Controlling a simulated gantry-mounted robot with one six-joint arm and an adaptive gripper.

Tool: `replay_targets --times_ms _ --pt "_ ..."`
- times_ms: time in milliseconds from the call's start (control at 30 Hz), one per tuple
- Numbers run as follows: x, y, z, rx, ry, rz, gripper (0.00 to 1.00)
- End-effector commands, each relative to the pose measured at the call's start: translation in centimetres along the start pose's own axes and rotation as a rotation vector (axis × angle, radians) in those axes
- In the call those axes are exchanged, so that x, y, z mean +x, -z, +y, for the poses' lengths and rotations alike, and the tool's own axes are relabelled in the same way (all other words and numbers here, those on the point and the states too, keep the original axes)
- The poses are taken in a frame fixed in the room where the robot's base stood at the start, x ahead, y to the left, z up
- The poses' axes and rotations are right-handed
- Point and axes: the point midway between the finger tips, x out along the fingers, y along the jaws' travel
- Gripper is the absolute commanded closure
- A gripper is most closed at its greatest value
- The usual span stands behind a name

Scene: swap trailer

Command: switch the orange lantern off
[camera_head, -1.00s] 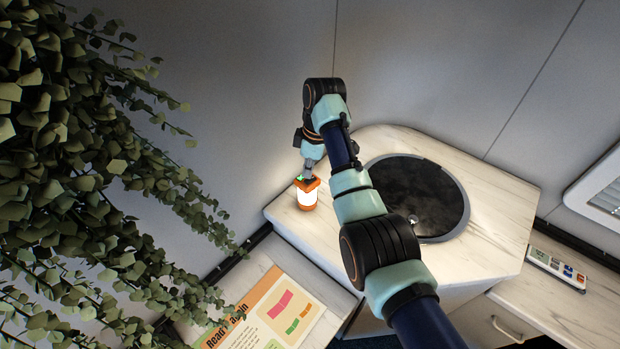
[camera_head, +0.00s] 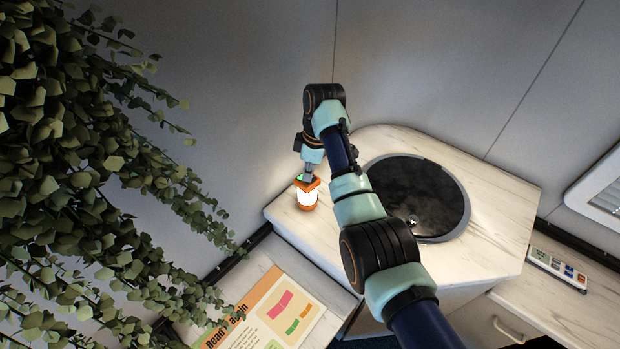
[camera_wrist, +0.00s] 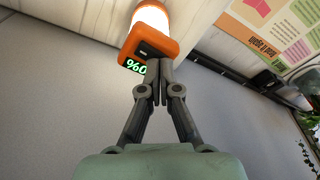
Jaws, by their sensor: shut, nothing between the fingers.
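The orange lantern (camera_head: 307,196) stands upright at the left corner of the marble-look counter, and its white body glows. In the wrist view the lantern (camera_wrist: 150,42) has an orange cap with a dark slot on it and a green display (camera_wrist: 135,67) with characters beside it. My gripper (camera_head: 308,175) comes down from above over the lantern's top. In the wrist view my gripper (camera_wrist: 159,68) is shut and empty, with its fingertips at the cap's edge next to the dark slot. I cannot tell whether they touch. The fingers hide part of the cap.
A round dark sink (camera_head: 418,197) is set in the counter (camera_head: 490,245). A leafy plant (camera_head: 80,160) hangs at the left. A printed poster (camera_head: 275,312) lies below the counter. A small panel (camera_head: 557,269) lies on the right counter. The wall is close behind the lantern.

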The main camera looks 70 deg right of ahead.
Motion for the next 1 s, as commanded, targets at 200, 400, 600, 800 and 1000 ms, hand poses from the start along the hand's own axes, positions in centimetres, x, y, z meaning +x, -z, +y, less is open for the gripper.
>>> replay_targets --times_ms 200,400,600,800,1000 --pt "0.4 -0.1 0.0 0.000 0.000 0.000 1.00" --pt "0.7 -0.1 0.0 0.000 0.000 0.000 1.00" --pt "0.8 -0.1 0.0 0.000 0.001 -0.001 1.00" --pt "-0.9 0.1 0.0 0.000 0.000 -0.001 1.00" --pt "-2.6 0.4 0.0 0.000 -0.001 0.000 1.00"
